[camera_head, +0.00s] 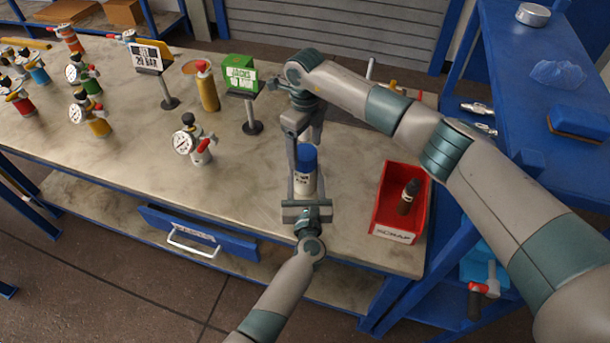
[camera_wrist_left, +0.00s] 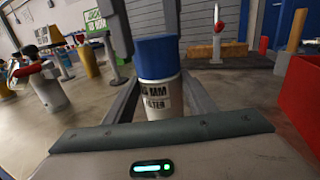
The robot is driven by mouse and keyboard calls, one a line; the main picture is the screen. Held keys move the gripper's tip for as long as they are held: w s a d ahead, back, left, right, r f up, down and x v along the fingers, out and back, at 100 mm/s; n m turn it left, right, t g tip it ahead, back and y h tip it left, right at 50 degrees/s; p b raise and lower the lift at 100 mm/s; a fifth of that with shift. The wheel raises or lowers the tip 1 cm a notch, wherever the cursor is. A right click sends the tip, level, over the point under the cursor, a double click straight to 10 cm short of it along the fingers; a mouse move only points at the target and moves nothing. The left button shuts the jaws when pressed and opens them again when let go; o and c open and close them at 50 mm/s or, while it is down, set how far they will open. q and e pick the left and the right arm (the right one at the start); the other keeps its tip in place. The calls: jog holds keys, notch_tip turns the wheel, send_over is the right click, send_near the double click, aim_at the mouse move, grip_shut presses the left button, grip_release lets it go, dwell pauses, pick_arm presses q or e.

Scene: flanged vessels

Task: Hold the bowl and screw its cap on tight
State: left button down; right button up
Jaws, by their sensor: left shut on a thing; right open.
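The bowl (camera_head: 304,184) is a white upright cylinder with a printed label, near the front of the bench; the left wrist view also shows it (camera_wrist_left: 162,98), with "FILTER" readable. Its blue cap (camera_head: 306,158) sits on top, and it also shows in the left wrist view (camera_wrist_left: 157,56). I cannot tell how tightly it is seated. My left gripper (camera_head: 306,204) is shut on the bowl from the front. My right gripper (camera_head: 293,132) is open and reaches down from above, with a finger beside the cap's left side; its other finger is partly hidden.
A red scrap bin (camera_head: 385,222) with a dark cylinder (camera_head: 408,195) inside stands to the right. A gauge unit (camera_head: 195,145), a yellow bottle (camera_head: 207,88) and a green sign (camera_head: 240,73) stand left and behind. Several more gauge units fill the far left. The bench front left is clear.

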notch_tip(320, 180, up, 8)
jog(key=shift+r, duration=0.25)
pick_arm(q)
jog(key=c, duration=0.7)
grip_release()
jog(key=shift+s, duration=0.1)
jog(key=s, duration=1.7)
jog(key=shift+s+d+b, duration=0.1)
jog(key=shift+d+b, duration=0.2)
jog(key=shift+b, duration=0.05)
pick_arm(e)
jog(key=shift+f, duration=0.35)
pick_arm(q)
jog(key=shift+s+f, duration=0.1)
pick_arm(e)
jog(key=shift+s, duration=0.1)
